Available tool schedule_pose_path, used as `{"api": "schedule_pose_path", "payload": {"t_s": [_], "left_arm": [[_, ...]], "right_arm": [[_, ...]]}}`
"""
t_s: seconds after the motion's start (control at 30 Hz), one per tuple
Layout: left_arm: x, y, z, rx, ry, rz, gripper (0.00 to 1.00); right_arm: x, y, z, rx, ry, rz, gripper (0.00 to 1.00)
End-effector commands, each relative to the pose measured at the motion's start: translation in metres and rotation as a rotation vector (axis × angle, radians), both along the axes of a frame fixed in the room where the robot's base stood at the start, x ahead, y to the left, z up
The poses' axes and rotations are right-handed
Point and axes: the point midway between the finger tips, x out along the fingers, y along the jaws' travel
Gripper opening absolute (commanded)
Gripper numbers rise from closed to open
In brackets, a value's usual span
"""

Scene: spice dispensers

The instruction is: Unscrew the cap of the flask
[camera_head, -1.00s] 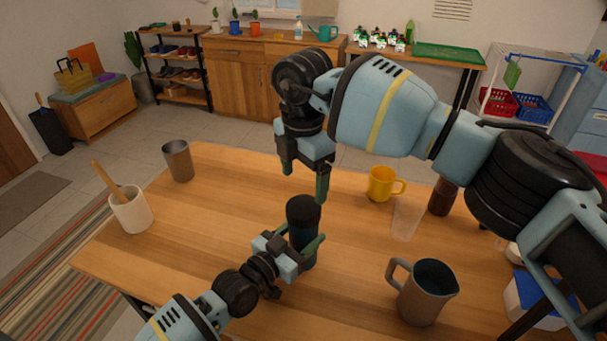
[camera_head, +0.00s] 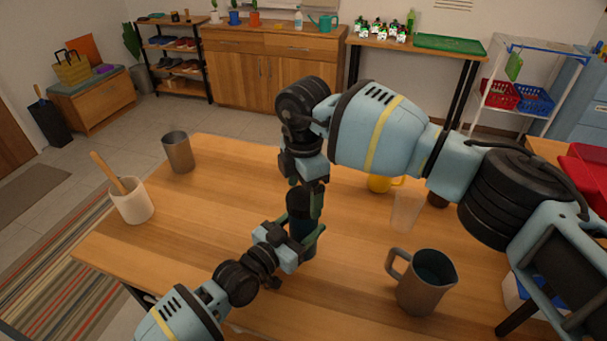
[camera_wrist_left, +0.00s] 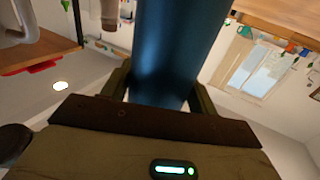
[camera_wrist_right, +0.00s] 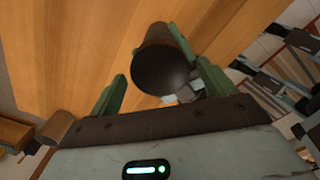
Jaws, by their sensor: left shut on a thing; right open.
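The flask (camera_head: 303,238) is a dark blue cylinder standing upright on the wooden table. Its black cap (camera_head: 298,203) is on top, and the cap's round top also shows in the right wrist view (camera_wrist_right: 161,71). My left gripper (camera_head: 306,243) is shut on the flask's body from the side; the left wrist view shows the blue body (camera_wrist_left: 172,50) between its fingers. My right gripper (camera_head: 306,198) points down at the cap from above. In the right wrist view its green fingers (camera_wrist_right: 156,82) are apart, one on either side of the cap.
On the table (camera_head: 240,170) stand a grey metal cup (camera_head: 178,152), a white crock (camera_head: 131,204) with a wooden tool, a yellow mug (camera_head: 380,184), a clear glass (camera_head: 406,210) and a grey pitcher (camera_head: 422,283).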

Motion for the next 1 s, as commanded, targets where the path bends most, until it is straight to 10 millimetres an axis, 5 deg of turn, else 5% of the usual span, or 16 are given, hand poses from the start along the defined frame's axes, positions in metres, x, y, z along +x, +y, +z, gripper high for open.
{"api": "schedule_pose_path", "payload": {"t_s": [0.53,0.87,1.0], "left_arm": [[0.0,0.0,-0.001,0.001,0.001,0.0,0.0],[0.0,0.0,-0.001,0.001,0.001,0.0,0.0],[0.0,0.0,-0.001,0.001,0.001,0.0,0.0]], "right_arm": [[0.0,0.0,-0.02,0.001,0.0,0.001,0.81],[0.0,0.0,-0.019,0.001,0.0,0.001,0.38],[0.0,0.0,-0.019,0.001,0.0,0.027,0.38]]}}
